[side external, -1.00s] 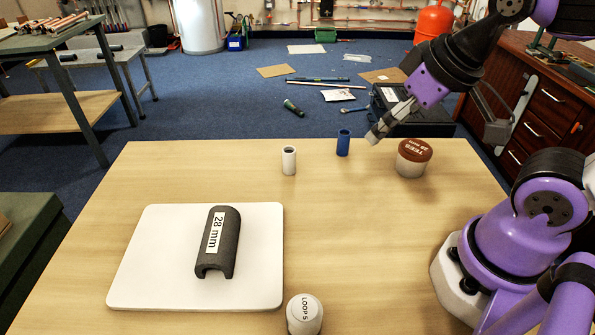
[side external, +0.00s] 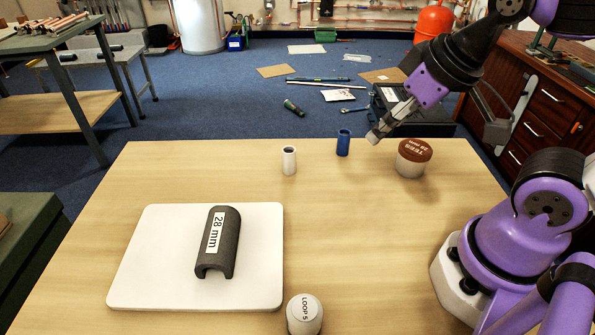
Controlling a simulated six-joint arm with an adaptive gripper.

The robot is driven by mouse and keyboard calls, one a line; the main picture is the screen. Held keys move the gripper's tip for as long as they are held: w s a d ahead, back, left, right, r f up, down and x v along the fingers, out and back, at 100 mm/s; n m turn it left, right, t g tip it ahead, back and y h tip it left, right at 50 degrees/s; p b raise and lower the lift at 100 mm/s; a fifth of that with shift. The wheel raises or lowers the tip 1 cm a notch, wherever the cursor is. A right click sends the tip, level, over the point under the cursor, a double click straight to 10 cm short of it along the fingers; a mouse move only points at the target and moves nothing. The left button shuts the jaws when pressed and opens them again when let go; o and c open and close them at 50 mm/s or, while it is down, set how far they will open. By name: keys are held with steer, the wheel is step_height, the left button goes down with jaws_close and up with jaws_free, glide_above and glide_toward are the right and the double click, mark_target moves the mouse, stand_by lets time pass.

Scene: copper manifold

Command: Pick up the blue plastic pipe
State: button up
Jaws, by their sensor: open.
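The blue plastic pipe (side external: 343,143) is a short tube standing upright near the far edge of the wooden table. My gripper (side external: 374,136) is just to the right of the pipe in the picture, with its fingers pointing down and to the left. It is open and holds nothing. A small gap shows between the fingertips and the pipe. How far the two are apart in depth is hard to tell.
A white pipe (side external: 289,160) stands left of the blue one. A brown-lidded tees tub (side external: 412,157) stands close right of my gripper. A white board (side external: 140,285) bears a dark 28 mm half-shell (side external: 222,250). A LOOP 5 container (side external: 304,314) stands in front. The table middle is clear.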

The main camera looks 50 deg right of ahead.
steer(key=n+g, duration=0.4)
steer(key=n, duration=0.2)
glide_toward(343, 140)
steer(key=d, duration=0.1)
steer(key=shift+y, duration=0.5)
steer(key=f, duration=0.3)
steer(key=w+f, duration=0.1)
steer(key=shift+w+d+f, duration=0.1)
steer(key=shift+d+f, duration=0.15)
steer(key=shift+f, duration=0.15)
steer(key=f, duration=0.4)
steer(key=w+f, duration=0.1)
steer(key=f, duration=0.1)
steer(key=shift+a, duration=0.25)
steer(key=shift+c, duration=0.4)
steer(key=c, duration=0.9)
